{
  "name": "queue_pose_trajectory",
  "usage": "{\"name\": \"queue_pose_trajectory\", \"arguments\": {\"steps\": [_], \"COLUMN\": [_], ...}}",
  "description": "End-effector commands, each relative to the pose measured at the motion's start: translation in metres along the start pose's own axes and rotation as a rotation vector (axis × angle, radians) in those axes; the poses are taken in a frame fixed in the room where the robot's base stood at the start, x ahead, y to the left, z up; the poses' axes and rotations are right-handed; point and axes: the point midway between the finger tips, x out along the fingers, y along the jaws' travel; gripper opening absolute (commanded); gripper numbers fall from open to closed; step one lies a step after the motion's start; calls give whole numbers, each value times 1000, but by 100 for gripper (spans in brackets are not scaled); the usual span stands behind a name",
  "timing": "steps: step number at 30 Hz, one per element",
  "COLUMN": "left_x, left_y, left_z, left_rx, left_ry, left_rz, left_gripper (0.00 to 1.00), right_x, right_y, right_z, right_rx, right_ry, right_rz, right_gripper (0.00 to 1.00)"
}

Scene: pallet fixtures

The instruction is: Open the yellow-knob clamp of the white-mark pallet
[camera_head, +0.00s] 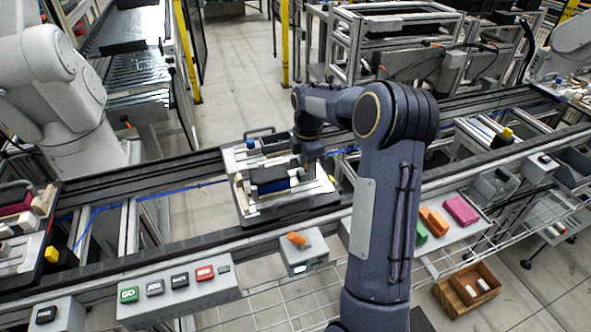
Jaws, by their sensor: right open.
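A pallet (240,204) sits on the conveyor in the middle of the view, carrying a dark blue block, pale bars and metal clamp parts. A white mark cannot be made out for sure at this size. My right gripper (306,172) points down over the right part of this pallet, open, with nothing seen between its fingers. It hides part of the fixture. My left gripper is not in view.
A second pallet (36,243) with a maroon part stands at the left edge. A button box (180,304) and an orange-knob switch box (303,262) line the front rail. A tray with green, orange and pink blocks (461,210) lies right of my arm. Grey robot arms (65,90) stand behind.

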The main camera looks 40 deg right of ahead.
Motion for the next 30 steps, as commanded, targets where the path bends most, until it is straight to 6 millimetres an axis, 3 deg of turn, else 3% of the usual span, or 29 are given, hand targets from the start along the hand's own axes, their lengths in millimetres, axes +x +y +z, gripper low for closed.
{"name": "queue_pose_trajectory", "arguments": {"steps": [24, 30], "left_x": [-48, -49], "left_y": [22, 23], "left_z": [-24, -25], "left_rx": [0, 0], "left_ry": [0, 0], "left_rz": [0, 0], "left_gripper": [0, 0], "right_x": [-70, -73], "right_y": [0, 0], "right_z": [0, 0], "right_rx": [0, 0], "right_ry": [0, 0], "right_rz": [1, 0], "right_gripper": [42, 42]}}
